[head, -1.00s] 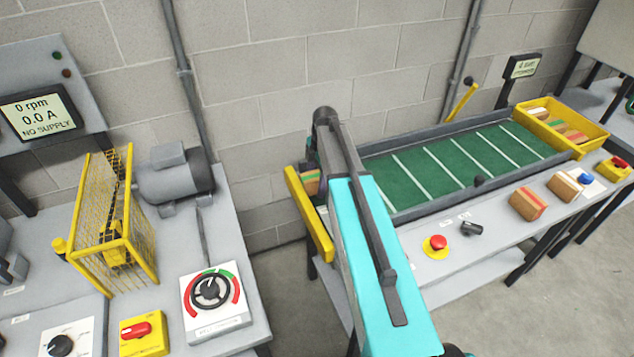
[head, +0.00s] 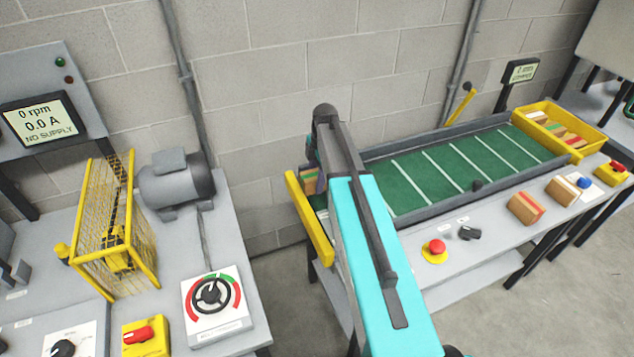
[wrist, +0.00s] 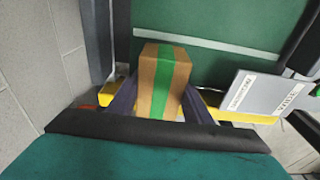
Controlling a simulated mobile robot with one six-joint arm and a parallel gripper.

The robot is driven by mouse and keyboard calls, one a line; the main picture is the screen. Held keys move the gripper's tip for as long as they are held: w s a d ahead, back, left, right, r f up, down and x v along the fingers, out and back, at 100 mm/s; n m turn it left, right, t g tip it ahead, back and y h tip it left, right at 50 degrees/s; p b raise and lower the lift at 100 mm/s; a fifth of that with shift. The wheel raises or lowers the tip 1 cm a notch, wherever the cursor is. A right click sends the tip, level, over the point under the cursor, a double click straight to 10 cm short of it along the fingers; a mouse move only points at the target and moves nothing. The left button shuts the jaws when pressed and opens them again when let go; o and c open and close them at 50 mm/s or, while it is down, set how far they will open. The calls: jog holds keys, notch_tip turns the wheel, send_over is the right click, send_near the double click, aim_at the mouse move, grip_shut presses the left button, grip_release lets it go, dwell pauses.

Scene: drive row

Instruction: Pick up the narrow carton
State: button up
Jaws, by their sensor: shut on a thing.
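A brown carton with a green stripe (wrist: 163,80) stands between the two dark fingers of my gripper (wrist: 160,103) in the wrist view. My gripper is shut on it, one finger at each side. A small part of a striped carton (head: 309,181) shows beside my arm in the head view, at the near left end of the green belt (head: 440,172). My arm hides my fingers there. I cannot tell whether the carton touches the belt.
A yellow guard bar (head: 309,217) stands at the belt's left end. Two brown cartons (head: 526,208) (head: 563,190) sit on the bench front, near a red button (head: 435,247) and a black knob (head: 469,233). A yellow bin (head: 586,141) at the far right end holds several cartons.

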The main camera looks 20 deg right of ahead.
aim_at(314, 174)
notch_tip(314, 174, up, 7)
jog(key=p, duration=0.3)
jog(key=shift+r, duration=0.1)
jog(key=shift+a, duration=0.1)
dwell(0.5)
